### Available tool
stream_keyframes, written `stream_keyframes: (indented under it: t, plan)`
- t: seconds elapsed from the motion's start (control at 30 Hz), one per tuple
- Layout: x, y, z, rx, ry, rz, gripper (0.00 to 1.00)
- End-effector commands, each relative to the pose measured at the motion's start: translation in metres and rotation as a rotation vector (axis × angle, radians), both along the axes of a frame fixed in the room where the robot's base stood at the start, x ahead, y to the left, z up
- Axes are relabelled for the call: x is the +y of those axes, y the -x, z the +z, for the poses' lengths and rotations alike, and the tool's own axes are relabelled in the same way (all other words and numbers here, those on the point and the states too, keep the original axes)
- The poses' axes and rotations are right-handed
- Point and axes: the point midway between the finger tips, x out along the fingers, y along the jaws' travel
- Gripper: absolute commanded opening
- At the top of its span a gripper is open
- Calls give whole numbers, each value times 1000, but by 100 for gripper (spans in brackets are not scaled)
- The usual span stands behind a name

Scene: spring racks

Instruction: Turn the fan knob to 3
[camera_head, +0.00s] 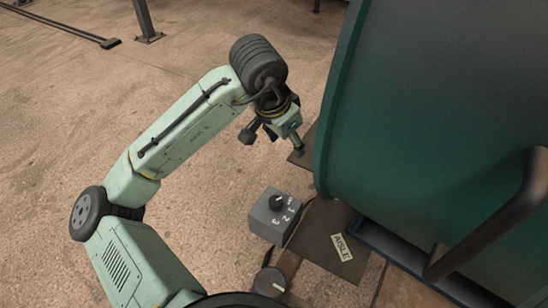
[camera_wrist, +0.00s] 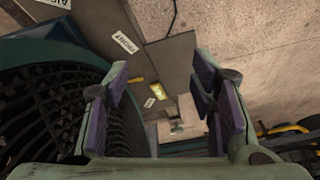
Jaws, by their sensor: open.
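The fan knob (camera_head: 277,202) is a dark round dial on top of a small grey box (camera_head: 265,222) in the head view. White numerals are printed on the box beside the dial, with a 3 on its near side. I cannot tell which number the dial points to. My gripper (camera_head: 273,143) is above the box in the picture, apart from it, with its fingers spread and nothing between them. In the wrist view my gripper (camera_wrist: 160,88) shows two purple-padded fingers wide apart. I cannot make out the knob there.
A large green drum-like housing (camera_head: 420,110) fills the right, close beside my gripper. A dark bent handle (camera_head: 490,220) sticks out in front of it. A brown board with an AISLE label (camera_head: 341,247) lies beside the box. Concrete floor (camera_head: 60,120) is open at left.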

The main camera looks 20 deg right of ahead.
Motion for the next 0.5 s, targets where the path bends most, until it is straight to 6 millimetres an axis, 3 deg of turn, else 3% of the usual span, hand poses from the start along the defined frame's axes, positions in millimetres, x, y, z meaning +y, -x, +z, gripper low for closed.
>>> stream_keyframes:
  t: [0.03, 0.1, 0.2, 0.5]
  plan:
    - [12, 13, -18, 64, -112, -23, 51]
    - [27, 27, -35, 131, -225, -45, 51]
    - [39, 38, -47, 182, -311, -62, 51]
    - [42, 41, -92, 197, -327, -65, 51]
